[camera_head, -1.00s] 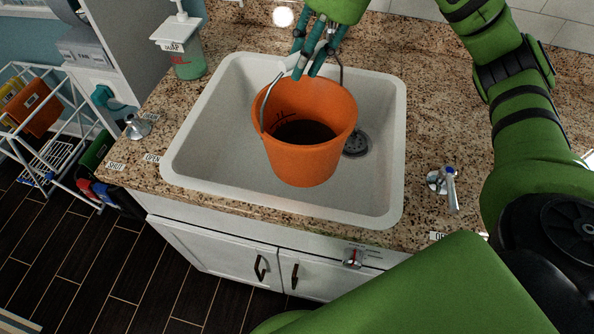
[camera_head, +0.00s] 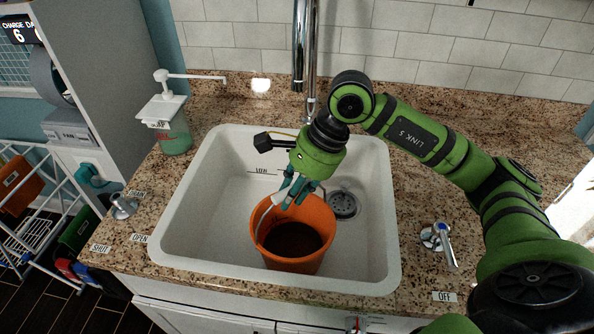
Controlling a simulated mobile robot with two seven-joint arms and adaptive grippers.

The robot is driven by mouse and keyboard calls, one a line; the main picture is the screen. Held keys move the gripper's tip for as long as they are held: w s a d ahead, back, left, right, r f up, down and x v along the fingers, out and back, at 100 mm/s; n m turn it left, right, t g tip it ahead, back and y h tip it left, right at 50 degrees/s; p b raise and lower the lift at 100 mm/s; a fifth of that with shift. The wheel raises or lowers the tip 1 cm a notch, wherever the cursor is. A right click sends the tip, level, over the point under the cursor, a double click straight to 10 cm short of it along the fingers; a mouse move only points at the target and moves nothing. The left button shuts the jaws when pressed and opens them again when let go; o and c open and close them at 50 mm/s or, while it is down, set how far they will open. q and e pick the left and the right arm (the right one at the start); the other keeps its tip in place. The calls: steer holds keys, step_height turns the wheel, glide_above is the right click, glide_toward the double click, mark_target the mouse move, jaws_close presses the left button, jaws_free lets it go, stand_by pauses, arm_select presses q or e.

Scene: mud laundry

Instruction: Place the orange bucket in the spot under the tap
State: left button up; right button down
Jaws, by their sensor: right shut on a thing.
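The orange bucket (camera_head: 310,222) is upright inside the white sink (camera_head: 215,190), towards its front. Its inside looks dark. My right gripper (camera_head: 287,196) is shut on the bucket's wire handle (camera_head: 262,222), above the back of the rim. I cannot tell whether the bucket rests on the sink floor or hangs just above it. The chrome tap (camera_head: 304,50) comes down behind the sink, and its lower end is near my right wrist. My left gripper is not in view.
The drain (camera_head: 343,204) shows right of the bucket. A soap dispenser (camera_head: 172,135) stands left of the sink. A blue-marked lever (camera_head: 440,240) is on the right counter, near an OFF label. A knob (camera_head: 123,207) is at left. The sink's left side is free.

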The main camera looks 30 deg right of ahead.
steer(key=w+d+p, duration=0.1)
steer(key=w, duration=0.1)
steer(key=w+d+f+p, duration=0.1)
steer(key=w+d, duration=0.1)
steer(key=shift+w+d+f, duration=0.1)
steer(key=shift+w+d, duration=0.1)
steer(key=shift+w, duration=0.1)
steer(key=shift+f, duration=0.2)
steer(key=c, duration=1)
jaws_free()
steer(key=shift+r, duration=0.1)
